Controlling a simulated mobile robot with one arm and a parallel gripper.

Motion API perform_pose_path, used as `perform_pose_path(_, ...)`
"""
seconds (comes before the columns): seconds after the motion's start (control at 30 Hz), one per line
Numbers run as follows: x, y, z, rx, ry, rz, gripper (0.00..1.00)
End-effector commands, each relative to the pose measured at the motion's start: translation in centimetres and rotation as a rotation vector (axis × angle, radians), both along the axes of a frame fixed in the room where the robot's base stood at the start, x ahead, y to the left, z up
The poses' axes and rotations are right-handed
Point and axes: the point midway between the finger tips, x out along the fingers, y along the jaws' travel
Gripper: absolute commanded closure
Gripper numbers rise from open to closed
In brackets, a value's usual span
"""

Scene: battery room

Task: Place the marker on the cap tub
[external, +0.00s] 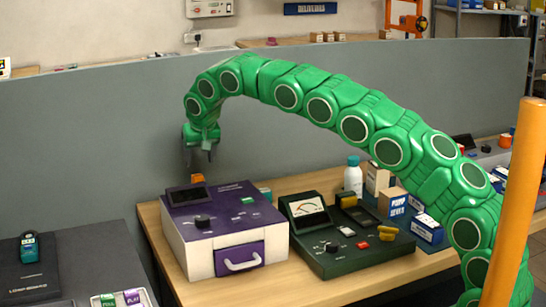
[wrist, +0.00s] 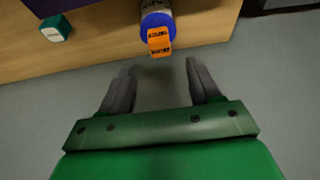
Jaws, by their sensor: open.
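An orange block with dark lettering, which looks like the marker (wrist: 160,42), shows in the wrist view at the top centre. It overlaps the blue top of a round tub (wrist: 157,18), which looks like the cap tub; the block seems to rest on it. In the external view the orange piece (external: 197,178) shows behind the purple and white box, and the tub is hidden there. My gripper (wrist: 160,64) is open and empty, pointing down, its fingers apart from the block. In the external view my gripper (external: 201,155) hangs above the orange piece.
The purple and white box (external: 225,230) stands directly in front, with a dark green meter unit (external: 345,235) to its right. A teal and white block (wrist: 55,28) lies on the wooden table (wrist: 95,50). A grey partition (external: 90,130) stands behind the table.

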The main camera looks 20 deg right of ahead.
Motion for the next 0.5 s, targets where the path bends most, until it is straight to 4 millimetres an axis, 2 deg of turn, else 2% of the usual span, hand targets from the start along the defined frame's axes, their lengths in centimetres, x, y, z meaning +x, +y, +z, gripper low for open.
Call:
perform_pose_path(0.03, -0.4, 0.0, 1.1, 0.001, -0.003, 0.000, 0.37)
perform_pose_path(0.2, -1.3, 0.0, 3.1, 0.000, 0.000, 0.000, 0.37)
perform_pose_path(0.5, -1.6, 0.0, 3.8, 0.000, 0.001, 0.000, 0.37)
